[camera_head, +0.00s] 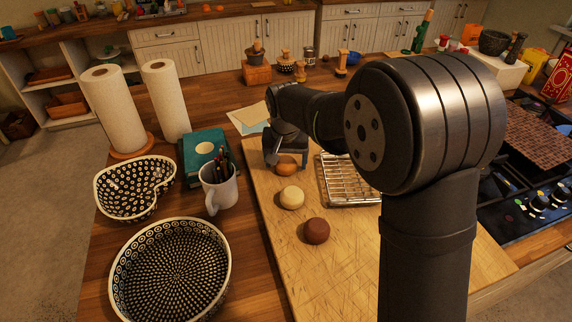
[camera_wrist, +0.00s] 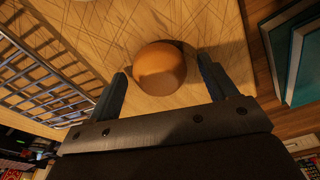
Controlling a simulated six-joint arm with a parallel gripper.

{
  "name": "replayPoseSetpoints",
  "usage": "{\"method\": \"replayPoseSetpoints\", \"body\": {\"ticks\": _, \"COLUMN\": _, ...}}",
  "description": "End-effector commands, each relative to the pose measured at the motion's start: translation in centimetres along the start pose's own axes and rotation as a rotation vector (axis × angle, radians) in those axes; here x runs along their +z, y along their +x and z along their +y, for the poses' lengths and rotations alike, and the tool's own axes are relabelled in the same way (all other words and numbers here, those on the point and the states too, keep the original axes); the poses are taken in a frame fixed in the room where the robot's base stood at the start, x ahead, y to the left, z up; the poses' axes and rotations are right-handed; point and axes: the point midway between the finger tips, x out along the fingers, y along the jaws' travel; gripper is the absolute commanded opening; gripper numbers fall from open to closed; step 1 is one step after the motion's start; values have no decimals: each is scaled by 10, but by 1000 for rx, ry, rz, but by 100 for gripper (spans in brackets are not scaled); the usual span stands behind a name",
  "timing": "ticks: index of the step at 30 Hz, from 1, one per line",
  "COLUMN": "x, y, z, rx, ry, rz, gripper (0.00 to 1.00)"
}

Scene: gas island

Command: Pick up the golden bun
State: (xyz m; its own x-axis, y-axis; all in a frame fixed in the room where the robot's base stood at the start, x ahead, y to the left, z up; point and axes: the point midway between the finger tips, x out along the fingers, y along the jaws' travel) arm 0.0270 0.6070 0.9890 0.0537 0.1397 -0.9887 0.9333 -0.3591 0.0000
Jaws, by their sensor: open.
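The golden bun (camera_head: 287,167) lies on the wooden cutting board (camera_head: 268,228), the farthest of three buns in the head view. In the wrist view the golden bun (camera_wrist: 159,68) sits on the board just ahead of my gripper (camera_wrist: 161,87). One open finger is on each side of its near part, with a visible gap to each finger. My gripper (camera_head: 285,158) also shows in the head view, right by the bun and partly covering it. A pale bun (camera_head: 292,197) and a dark brown bun (camera_head: 317,231) lie nearer on the board.
A wire rack (camera_head: 345,180) lies right of the buns, partly hidden by my arm. Left of the board are a white mug (camera_head: 220,190) with pens, teal books (camera_head: 203,147), and two patterned dishes. Paper towel rolls stand behind.

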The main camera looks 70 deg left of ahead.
Motion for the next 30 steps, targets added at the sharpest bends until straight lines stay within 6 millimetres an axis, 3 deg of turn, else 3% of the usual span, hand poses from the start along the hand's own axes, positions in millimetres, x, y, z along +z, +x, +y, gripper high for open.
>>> {"method": "replayPoseSetpoints", "body": {"ticks": 2, "x": 0, "y": 0, "z": 0, "rx": 0, "ry": 0, "rz": 0, "gripper": 74}}
{"method": "replayPoseSetpoints", "body": {"ticks": 9, "x": 0, "y": 0, "z": 0, "rx": 0, "ry": 0, "rz": 0, "gripper": 30}}
{"method": "replayPoseSetpoints", "body": {"ticks": 22, "x": -1, "y": -5, "z": 0, "rx": -1, "ry": 0, "rz": 1, "gripper": 30}}
{"method": "replayPoseSetpoints", "body": {"ticks": 30, "x": -6, "y": -39, "z": 0, "rx": -2, "ry": 0, "rz": 4, "gripper": 30}}
